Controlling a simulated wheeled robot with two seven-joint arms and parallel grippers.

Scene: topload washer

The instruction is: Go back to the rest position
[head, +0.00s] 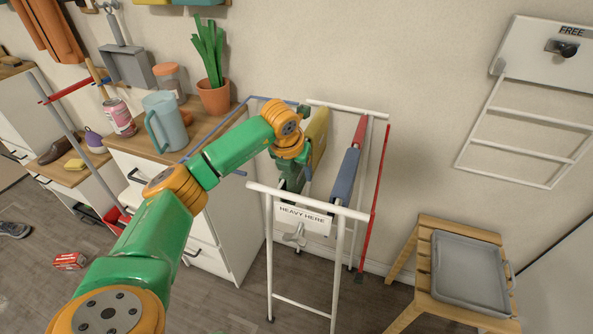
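My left arm, green with orange joints, reaches from the lower left to the white drying rack. My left gripper (292,188) is at the rack's left side, just behind the "HEAVY HERE" sign (304,217) and beside a yellow cloth (317,135). Its fingers are small and partly hidden, so I cannot tell whether they are open or touch the cloth or rack. My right gripper is not in view.
The drying rack (335,273) also carries a blue cloth (346,172) and a red one (360,131). A cabinet left of it holds a blue jug (166,124) and a potted plant (213,96). A wooden stool with a grey tray (470,270) stands right. Floor lies open in front.

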